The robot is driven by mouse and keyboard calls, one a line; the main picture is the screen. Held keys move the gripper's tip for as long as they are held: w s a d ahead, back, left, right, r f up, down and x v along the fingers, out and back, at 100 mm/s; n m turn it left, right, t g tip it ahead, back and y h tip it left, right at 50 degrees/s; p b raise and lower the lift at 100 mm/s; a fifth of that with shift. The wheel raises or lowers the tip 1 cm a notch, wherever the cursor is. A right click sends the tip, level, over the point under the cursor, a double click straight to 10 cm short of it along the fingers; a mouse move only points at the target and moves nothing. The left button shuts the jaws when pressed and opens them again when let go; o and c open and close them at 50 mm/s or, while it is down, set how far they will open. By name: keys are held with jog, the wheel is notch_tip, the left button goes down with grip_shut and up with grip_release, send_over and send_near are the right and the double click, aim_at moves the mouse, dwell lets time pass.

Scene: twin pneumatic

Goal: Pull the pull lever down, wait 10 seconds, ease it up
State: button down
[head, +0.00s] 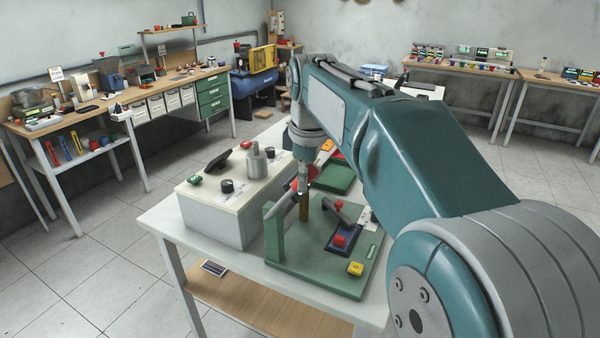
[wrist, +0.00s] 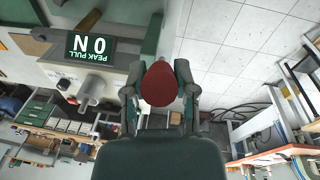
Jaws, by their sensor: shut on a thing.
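The pull lever's red knob (wrist: 162,84) sits between the two fingers of my gripper (wrist: 160,92) in the wrist view, and the fingers are shut on it. In the head view my gripper (head: 302,186) is at the green stand (head: 275,235) on the white table, with a bit of red showing beside it. The lever's arm is mostly hidden by the knob and gripper. A dark display (wrist: 90,50) in the wrist view appears upside down and reads "PEAK PULL" and "0 N".
A pale box (head: 215,215) with knobs and a dark handle stands left of the green stand. A red-knobbed lever (head: 340,238) on a dark plate and a yellow block (head: 355,269) are on the stand's base. My arm covers the table's right side.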

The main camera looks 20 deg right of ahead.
jog(key=s+d+f+t+y, duration=0.2)
jog(key=f+t+y, duration=0.1)
jog(key=f, duration=0.3)
jog(key=s+d+f+t+y, duration=0.3)
jog(key=f+t+y, duration=0.1)
jog(key=f, duration=0.3)
jog(key=shift+f+m+t, duration=0.2)
jog(key=shift+m+t, duration=0.1)
jog(key=shift+t, duration=0.1)
jog(key=shift+y, duration=0.3)
jog(key=shift+c, duration=2)
grip_release()
